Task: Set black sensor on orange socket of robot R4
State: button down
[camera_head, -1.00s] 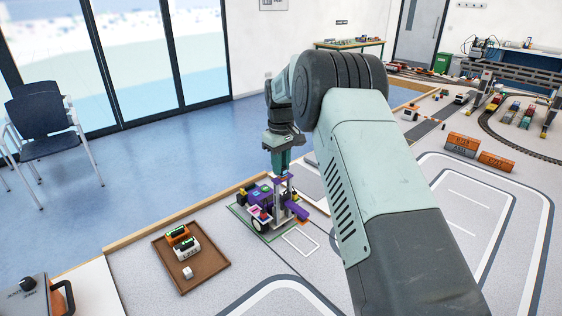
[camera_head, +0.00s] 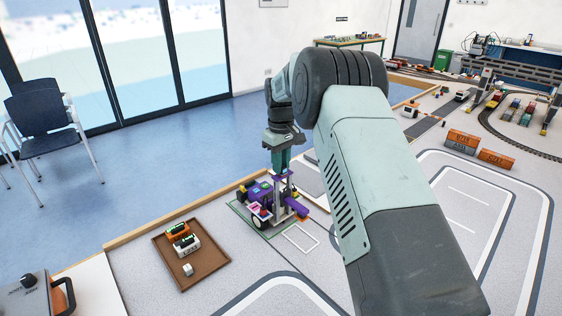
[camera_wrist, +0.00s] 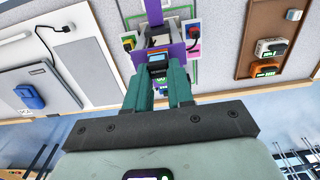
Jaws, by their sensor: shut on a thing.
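My gripper (camera_wrist: 162,72) points down over the small purple wheeled robot (camera_head: 264,198), which stands on a green-edged mat on the floor board. The teal fingers are shut on a small dark block, the black sensor (camera_wrist: 158,58), in the wrist view. A bluish face and a little orange show at the block. Whether the block touches a socket cannot be told, and the orange socket is not clearly visible. In the head view the held block is too small to make out.
A brown tray (camera_head: 207,278) left of the robot holds an orange module (camera_head: 177,231), a white module (camera_head: 187,245) and a small white cube (camera_head: 188,269). Orange containers (camera_head: 463,138) and a curved track lie to the right. Road markings run across the board.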

jog(key=shift+f, duration=0.15)
jog(key=c, duration=0.9)
grip_release()
notch_tip(320, 180, up, 10)
jog(key=r, duration=0.1)
jog(key=s+d+r+m+t, duration=0.15)
jog(key=s+d+r, duration=0.25)
jog(key=s+r, duration=0.5)
jog(key=s+d+r+m+t, duration=0.1)
jog(key=s+d+r+m, duration=0.1)
jog(key=s+d+r, duration=0.45)
jog(key=s+d+f+m+t, duration=0.1)
jog(key=s+d+m, duration=0.1)
jog(key=s, duration=1.1)
jog(key=s+d+f+m+t, duration=0.2)
jog(key=s+m, duration=0.1)
jog(key=s, duration=1)
jog(key=shift+s+d+f, duration=0.2)
jog(key=shift+d, duration=0.1)
